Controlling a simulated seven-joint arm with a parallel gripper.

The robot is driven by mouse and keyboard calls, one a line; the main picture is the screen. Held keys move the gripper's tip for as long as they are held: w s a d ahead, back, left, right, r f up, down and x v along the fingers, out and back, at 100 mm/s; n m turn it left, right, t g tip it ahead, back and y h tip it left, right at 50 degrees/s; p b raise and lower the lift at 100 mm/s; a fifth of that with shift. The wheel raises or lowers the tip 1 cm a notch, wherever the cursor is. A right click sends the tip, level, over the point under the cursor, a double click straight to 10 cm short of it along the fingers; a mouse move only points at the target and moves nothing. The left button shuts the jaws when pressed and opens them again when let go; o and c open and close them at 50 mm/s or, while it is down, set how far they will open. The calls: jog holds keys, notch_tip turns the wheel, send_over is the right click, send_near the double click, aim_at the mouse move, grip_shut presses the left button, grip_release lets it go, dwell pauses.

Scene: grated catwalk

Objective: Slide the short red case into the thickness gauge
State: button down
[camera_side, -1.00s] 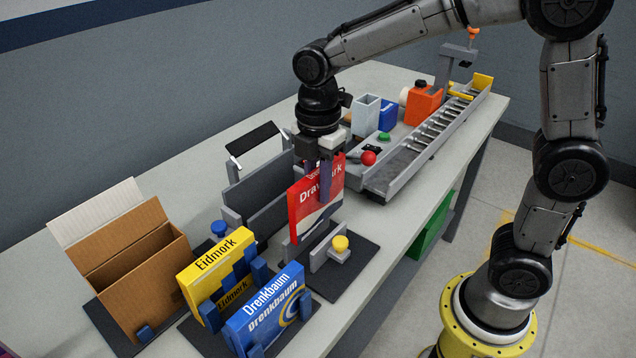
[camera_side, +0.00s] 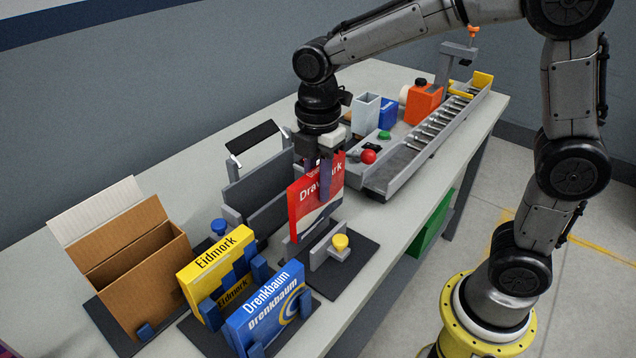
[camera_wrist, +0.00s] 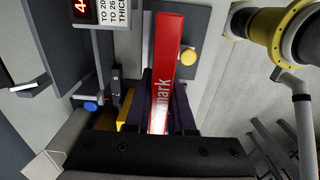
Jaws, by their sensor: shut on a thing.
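The red case (camera_side: 312,205), with white lettering and a pale lower part, stands upright in my gripper (camera_side: 326,180). My gripper is shut on its upper part; the dark fingers flank it in the wrist view (camera_wrist: 163,110). The thickness gauge seems to be the dark base (camera_side: 348,272) with grey plates, a yellow knob (camera_side: 340,242) and a blue knob (camera_side: 219,227). The case is over this base, beside the yellow-knob plate. Its lower edge is partly hidden, so I cannot tell whether it touches the base. The wrist view shows a red-digit display (camera_wrist: 82,9).
A yellow box (camera_side: 215,262) and a blue box (camera_side: 268,308) stand in blue holders in front. An open cardboard carton (camera_side: 130,265) is at left. A grey channel with rollers (camera_side: 425,135), a red ball knob (camera_side: 368,157) and an orange container (camera_side: 424,105) are behind.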

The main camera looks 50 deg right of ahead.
aim_at(319, 217)
jog(key=shift+f, duration=0.1)
jog(key=shift+f, duration=3.9)
jog(key=shift+c, duration=1.4)
grip_release()
jog(key=shift+r, duration=4.05)
